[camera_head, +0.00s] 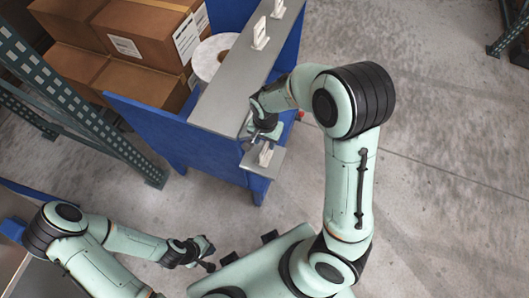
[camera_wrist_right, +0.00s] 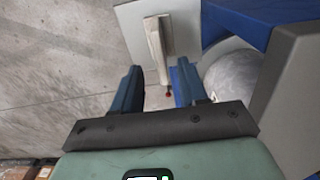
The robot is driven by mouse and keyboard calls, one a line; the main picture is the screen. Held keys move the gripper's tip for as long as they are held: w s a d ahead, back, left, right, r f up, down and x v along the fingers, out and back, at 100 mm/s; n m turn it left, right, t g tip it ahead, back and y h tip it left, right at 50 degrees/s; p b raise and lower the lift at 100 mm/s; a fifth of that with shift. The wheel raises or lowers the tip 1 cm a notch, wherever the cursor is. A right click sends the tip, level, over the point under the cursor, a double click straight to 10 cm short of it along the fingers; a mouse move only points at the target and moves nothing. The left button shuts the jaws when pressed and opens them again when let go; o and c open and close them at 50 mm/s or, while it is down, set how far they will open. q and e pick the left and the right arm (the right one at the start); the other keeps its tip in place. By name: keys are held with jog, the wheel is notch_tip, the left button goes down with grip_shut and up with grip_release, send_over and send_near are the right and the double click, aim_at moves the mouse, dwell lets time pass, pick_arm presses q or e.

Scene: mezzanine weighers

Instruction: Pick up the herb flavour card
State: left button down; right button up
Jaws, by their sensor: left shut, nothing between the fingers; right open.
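A white card (camera_head: 265,154) stands on a small grey plate at the near end of the blue bench. In the right wrist view this card (camera_wrist_right: 156,48) is seen nearly edge-on; its print is not readable, so I cannot tell its flavour. My right gripper (camera_head: 262,133) is close beside it. In the right wrist view the open fingers (camera_wrist_right: 160,88) lie on either side of the line of the card, with its lower end reaching toward the gap. Two more white cards (camera_head: 260,34) (camera_head: 277,9) stand further along the bench top. My left gripper (camera_head: 207,256) is shut and empty, low at the left.
The blue bench (camera_head: 205,150) has a long grey top (camera_head: 228,92). Brown cartons (camera_head: 150,35) and a white round roll (camera_head: 213,56) are behind it. Metal racking (camera_head: 70,100) stands at the left.

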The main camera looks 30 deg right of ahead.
aim_at(265, 146)
notch_tip(265, 146, down, 4)
jog(key=shift+a+f, duration=0.15)
jog(key=shift+f, duration=0.1)
grip_shut()
jog(key=shift+r, duration=0.2)
